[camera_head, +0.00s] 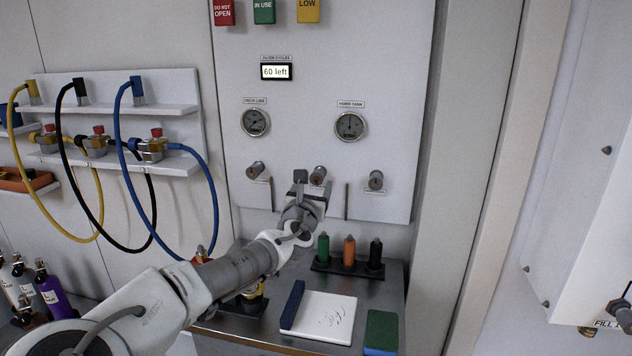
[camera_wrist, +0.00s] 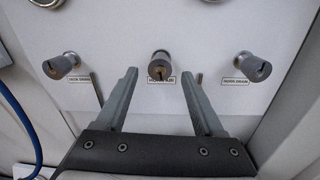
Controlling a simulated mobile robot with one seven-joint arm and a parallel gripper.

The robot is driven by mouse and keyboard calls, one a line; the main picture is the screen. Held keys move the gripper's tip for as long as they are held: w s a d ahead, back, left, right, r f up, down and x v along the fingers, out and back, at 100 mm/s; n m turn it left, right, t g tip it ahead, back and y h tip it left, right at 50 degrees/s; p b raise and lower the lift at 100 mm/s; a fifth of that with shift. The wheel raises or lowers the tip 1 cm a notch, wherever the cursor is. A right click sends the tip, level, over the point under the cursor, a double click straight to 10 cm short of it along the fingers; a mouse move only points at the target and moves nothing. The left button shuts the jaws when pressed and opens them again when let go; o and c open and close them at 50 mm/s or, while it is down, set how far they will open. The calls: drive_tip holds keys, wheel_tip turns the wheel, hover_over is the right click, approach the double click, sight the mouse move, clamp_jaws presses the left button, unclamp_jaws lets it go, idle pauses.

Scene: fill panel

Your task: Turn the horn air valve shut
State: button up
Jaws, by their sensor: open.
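Three round metal knobs sit in a row on the white panel. The middle knob (camera_head: 318,174) is straight ahead of my gripper and also shows in the wrist view (camera_wrist: 160,66), with a label under it too small to read surely. The left knob (camera_head: 255,170) and right knob (camera_head: 376,180) have labels that seem to end in "DRAIN". My gripper (camera_wrist: 159,78) is open and empty. In the wrist view its fingertips lie on either side of the middle knob's label, below the knob; contact cannot be told.
Thin upright bars (camera_wrist: 97,90) stand on the panel between the knobs. The horn tank gauge (camera_head: 350,126) is above. Below are a steel bench with a bottle rack (camera_head: 348,265), a notepad (camera_head: 325,318) and a green-and-blue block (camera_head: 381,332). Looped hoses (camera_head: 213,185) hang left.

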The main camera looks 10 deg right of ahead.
sight(316, 179)
drive_tip(key=shift+x, duration=1.7)
drive_tip(key=shift+c, duration=0.2)
clamp_jaws()
